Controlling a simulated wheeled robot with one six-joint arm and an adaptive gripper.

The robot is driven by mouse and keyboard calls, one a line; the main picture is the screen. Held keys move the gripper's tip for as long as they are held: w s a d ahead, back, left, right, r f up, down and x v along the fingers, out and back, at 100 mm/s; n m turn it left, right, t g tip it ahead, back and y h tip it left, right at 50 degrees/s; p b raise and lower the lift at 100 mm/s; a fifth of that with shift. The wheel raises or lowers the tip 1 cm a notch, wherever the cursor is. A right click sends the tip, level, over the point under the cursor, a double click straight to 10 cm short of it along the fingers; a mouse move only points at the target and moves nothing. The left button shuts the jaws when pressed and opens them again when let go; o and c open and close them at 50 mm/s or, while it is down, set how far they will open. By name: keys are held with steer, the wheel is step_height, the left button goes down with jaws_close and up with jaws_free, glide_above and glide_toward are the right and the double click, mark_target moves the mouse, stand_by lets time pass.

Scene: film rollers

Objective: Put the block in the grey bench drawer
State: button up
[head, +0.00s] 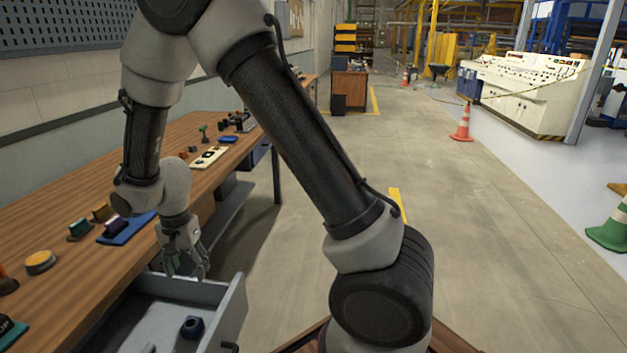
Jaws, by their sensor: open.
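The grey bench drawer (236,309) stands pulled open below the wooden bench, at the lower left of the head view. A small dark blue block (192,327) lies inside it on the drawer floor, near the right wall. My gripper (187,277) points down over the far end of the drawer, with its fingers apart and nothing seen between them. It is farther back than the block and apart from it. The near end of the drawer is cut off by the picture edge.
Orange cones and a white control console (530,95) stand far off. The floor right is open.

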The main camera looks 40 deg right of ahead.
steer(key=s+d+r+n+t, duration=0.15)
steer(key=s+d+r, duration=0.25)
steer(key=d+r, duration=0.5)
steer(key=s+d+r+n+t, duration=0.1)
steer(key=s+d+r+n, duration=0.2)
steer(key=d+r, duration=0.7)
steer(key=s+d+r+n, duration=0.1)
steer(key=s+d+r, duration=0.2)
steer(key=s, duration=0.5)
steer(key=s+d+r+n+t, duration=0.1)
steer(key=s+d+r+n, duration=0.1)
steer(key=s+r, duration=0.3)
steer(key=s+d, duration=0.1)
steer(key=s, duration=0.1)
steer(key=shift+s+d, duration=0.2)
steer(key=shift+s, duration=0.15)
steer(key=shift+n, duration=0.25)
